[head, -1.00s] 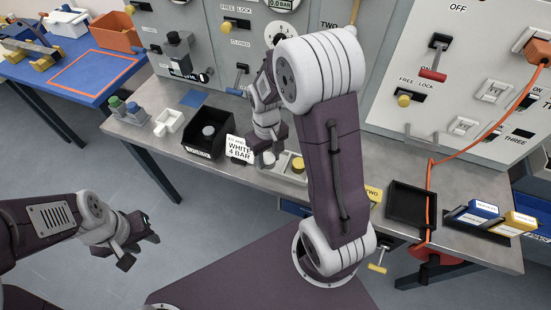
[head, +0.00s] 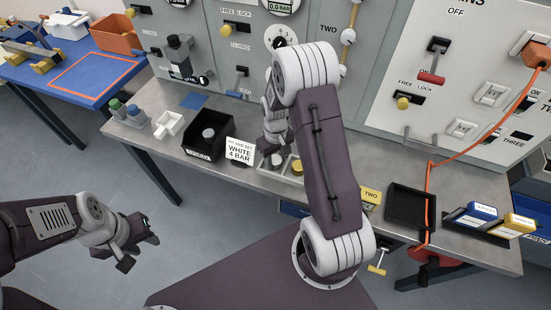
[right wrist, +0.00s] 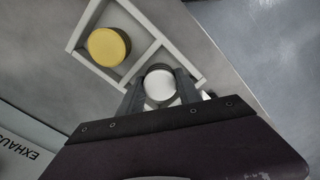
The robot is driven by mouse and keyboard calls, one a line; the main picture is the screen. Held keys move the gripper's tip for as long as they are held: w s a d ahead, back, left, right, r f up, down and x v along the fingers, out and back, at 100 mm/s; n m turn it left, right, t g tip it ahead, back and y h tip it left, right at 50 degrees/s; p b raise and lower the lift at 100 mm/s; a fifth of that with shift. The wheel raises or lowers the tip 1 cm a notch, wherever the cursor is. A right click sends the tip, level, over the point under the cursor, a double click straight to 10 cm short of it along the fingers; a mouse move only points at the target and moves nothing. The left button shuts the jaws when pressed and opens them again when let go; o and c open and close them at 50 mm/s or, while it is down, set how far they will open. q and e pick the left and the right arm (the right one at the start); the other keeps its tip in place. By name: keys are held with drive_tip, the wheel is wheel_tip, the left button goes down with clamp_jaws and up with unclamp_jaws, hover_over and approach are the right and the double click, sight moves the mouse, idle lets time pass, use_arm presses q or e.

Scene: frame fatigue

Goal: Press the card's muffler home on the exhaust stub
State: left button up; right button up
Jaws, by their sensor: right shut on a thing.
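The white muffler (right wrist: 159,84) sits between the two fingers of my right gripper (right wrist: 160,92) in the right wrist view. The gripper is shut on it, at one compartment of a pale two-part tray (right wrist: 139,73). I cannot tell whether the muffler is clear of the tray floor. In the head view my right gripper (head: 271,149) is over the tray, partly hidden by my arm. The card (head: 240,151) reads "WHITE 4 BAR". An EXHAUST label (right wrist: 18,144) shows partly in the right wrist view; I cannot make out the stub. My left gripper (head: 136,250) hangs empty, its jaw opening unclear.
A yellow muffler (right wrist: 108,46) stands in the other compartment. A black box (head: 202,152) with a grey cylinder and a white holder (head: 169,125) are to the left. A black tray (head: 405,207) and blue and yellow boxes are right. The upright panel (head: 420,95) backs the bench.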

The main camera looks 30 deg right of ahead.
sight(275, 158)
drive_tip(key=shift+f, duration=0.2)
drive_tip(key=o, duration=1.1)
drive_tip(key=shift+c, duration=0.2)
drive_tip(key=shift+o, duration=0.2)
drive_tip(key=shift+d, duration=0.1)
drive_tip(key=shift+f+b, duration=0.1)
drive_tip(key=shift+b, duration=0.2)
drive_tip(key=r, duration=0.9)
drive_tip(key=shift+w+r, duration=0.2)
drive_tip(key=shift+r, duration=0.05)
